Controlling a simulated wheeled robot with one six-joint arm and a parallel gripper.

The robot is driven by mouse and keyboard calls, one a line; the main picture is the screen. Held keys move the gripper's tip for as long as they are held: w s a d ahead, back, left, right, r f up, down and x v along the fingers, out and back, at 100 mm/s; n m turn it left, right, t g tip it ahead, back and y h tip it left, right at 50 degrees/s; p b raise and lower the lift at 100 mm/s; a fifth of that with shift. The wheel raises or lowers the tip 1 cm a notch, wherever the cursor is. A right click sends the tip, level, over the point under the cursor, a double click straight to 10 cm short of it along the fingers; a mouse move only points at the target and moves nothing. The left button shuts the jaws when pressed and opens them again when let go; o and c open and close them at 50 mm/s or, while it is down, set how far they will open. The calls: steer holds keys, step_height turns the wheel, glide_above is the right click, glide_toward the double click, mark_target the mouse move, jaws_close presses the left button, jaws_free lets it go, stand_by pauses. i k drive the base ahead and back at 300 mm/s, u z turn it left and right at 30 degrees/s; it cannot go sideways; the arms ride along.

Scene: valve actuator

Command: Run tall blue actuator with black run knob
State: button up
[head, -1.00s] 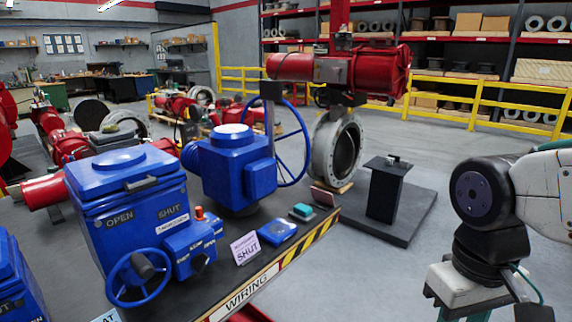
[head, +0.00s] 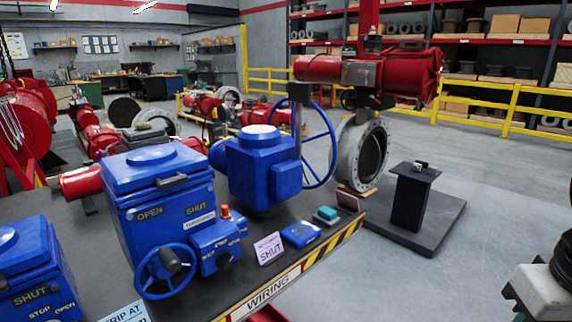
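The tall blue actuator (head: 160,200) stands on the dark bench left of centre in the head view, with OPEN and SHUT labels on its front. A blue handwheel (head: 166,270) is at its lower front. A blue control box (head: 216,245) sticks out at its front right, with an orange-red button (head: 225,211) on top. A black knob (head: 224,258) shows low on the box's front; I cannot read which knob it is. My gripper is out of view; only a white and dark part of my arm shows at the lower right edge, well away from the actuator.
A second blue actuator (head: 264,165) with a large handwheel stands behind, and another (head: 36,270) at the left. A SHUT card (head: 269,249) and a teal item (head: 326,214) lie near the striped bench edge (head: 318,254).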

mark_target(223, 259)
steer(key=u, duration=1.3)
